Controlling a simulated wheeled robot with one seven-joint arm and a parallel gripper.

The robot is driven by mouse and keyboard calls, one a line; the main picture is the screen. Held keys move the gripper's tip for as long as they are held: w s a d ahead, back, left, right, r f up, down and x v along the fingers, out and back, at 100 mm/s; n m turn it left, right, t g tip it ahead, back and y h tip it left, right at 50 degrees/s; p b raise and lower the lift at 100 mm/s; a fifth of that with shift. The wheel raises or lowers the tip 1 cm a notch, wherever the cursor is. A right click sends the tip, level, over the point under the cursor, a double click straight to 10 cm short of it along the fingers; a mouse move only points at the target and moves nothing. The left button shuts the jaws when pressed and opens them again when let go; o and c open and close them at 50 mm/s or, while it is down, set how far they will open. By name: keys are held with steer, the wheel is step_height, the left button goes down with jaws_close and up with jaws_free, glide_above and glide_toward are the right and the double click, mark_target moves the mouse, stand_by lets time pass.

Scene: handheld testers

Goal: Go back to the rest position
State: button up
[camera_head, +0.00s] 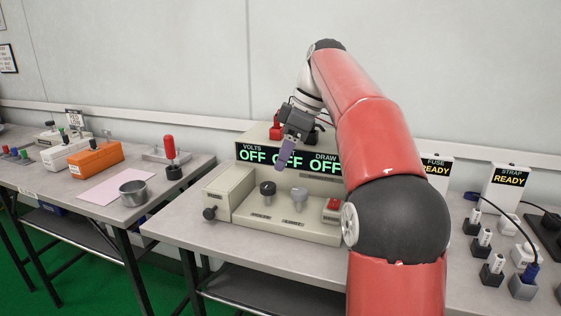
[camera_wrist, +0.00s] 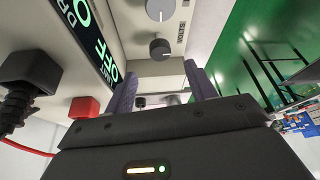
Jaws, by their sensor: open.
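My gripper (camera_head: 285,155) hangs in front of the display of the beige tester (camera_head: 247,209) in the head view, fingers pointing down. In the wrist view its two purple fingers (camera_wrist: 158,80) stand apart with nothing held between them. The display panel (camera_head: 252,154) reads OFF in its visible fields, partly covered by my gripper and arm. A black knob (camera_head: 267,188) and a grey knob (camera_head: 299,194) sit on the tester's front below my gripper. In the wrist view the black knob (camera_wrist: 160,48) lies beyond the fingers, apart from them.
A red switch (camera_head: 333,204) is at the tester's right, beside my arm. Red and black plugs (camera_wrist: 84,107) with cables are close to my gripper. A left table holds an orange box (camera_head: 95,157), a metal cup (camera_head: 133,193) and a red-handled tool (camera_head: 170,150). FUSE and STRAP signs (camera_head: 508,184) stand right.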

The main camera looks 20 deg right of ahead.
steer(key=s+a+f+m+t+h, duration=0.1)
steer(key=s+a+f+m, duration=0.15)
steer(key=s, duration=0.35)
steer(key=s+a+f+m+t+h, duration=0.1)
steer(key=s+a+f+m, duration=0.1)
steer(key=s+m, duration=0.35)
steer(key=s+f+m+t+h, duration=0.1)
steer(key=s+f+m, duration=0.4)
steer(key=s+f, duration=0.9)
steer(key=shift+s+d+f+t+h, duration=0.25)
steer(key=shift+s+t+h, duration=0.2)
steer(key=shift+s, duration=0.6)
steer(key=shift+r, duration=0.1)
